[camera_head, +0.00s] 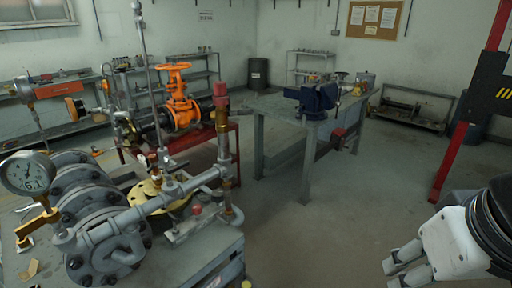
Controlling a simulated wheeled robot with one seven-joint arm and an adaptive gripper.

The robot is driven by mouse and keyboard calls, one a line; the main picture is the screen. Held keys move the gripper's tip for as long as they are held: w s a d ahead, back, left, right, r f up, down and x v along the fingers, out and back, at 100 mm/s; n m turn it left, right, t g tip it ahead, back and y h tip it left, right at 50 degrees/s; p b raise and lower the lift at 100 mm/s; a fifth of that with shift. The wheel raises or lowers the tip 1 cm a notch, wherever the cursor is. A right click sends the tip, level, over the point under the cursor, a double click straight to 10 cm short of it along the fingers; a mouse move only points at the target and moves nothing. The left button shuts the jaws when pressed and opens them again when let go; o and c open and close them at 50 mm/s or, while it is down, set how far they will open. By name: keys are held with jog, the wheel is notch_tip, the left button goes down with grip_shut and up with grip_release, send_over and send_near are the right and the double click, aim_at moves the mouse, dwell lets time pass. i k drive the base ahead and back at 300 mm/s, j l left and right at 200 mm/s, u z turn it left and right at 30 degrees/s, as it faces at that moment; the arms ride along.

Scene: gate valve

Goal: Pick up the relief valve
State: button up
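A valve with a red cap and a brass body, which looks like the relief valve (221,108), stands upright at the centre-left of the head view. It rises at the end of the grey pipework on the bench, and its lower part meets a vertical pipe. I cannot tell how it is fixed there. My gripper (390,276) is at the lower right corner, far to the right of the valve and apart from it. Its two pale fingers point left with a small gap between them. Nothing shows held in it, and its opening is not clear.
The near bench (195,262) carries a pressure gauge (27,173) and flanged pipework. An orange gate valve (179,100) sits behind, left of the red-capped valve. A workbench with a blue vise (312,100) stands mid-room. A red frame (447,160) is at right. Floor between is clear.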

aim_at(156, 175)
jog(key=i+l+z, duration=0.95)
jog(key=i, duration=0.25)
jog(key=i+u, duration=0.5)
jog(key=i+l+u, duration=0.2)
jog(key=i+u, duration=0.25)
jog(key=i, duration=0.3)
jog(key=i+j+u, duration=0.1)
jog(key=u, duration=0.35)
jog(key=i+u, duration=0.25)
jog(key=u, duration=0.15)
jog(key=i+l+u, duration=0.1)
jog(key=u, duration=0.35)
jog(key=i+l+u, duration=0.15)
jog(key=i+u, duration=0.25)
jog(key=l+u, duration=0.15)
jog(key=u, duration=0.3)
jog(key=i+l+u, duration=0.1)
jog(key=u, duration=0.25)
jog(key=i+l+u, duration=0.2)
jog(key=u, duration=0.15)
jog(key=i+l+u, duration=0.3)
jog(key=j, duration=0.1)
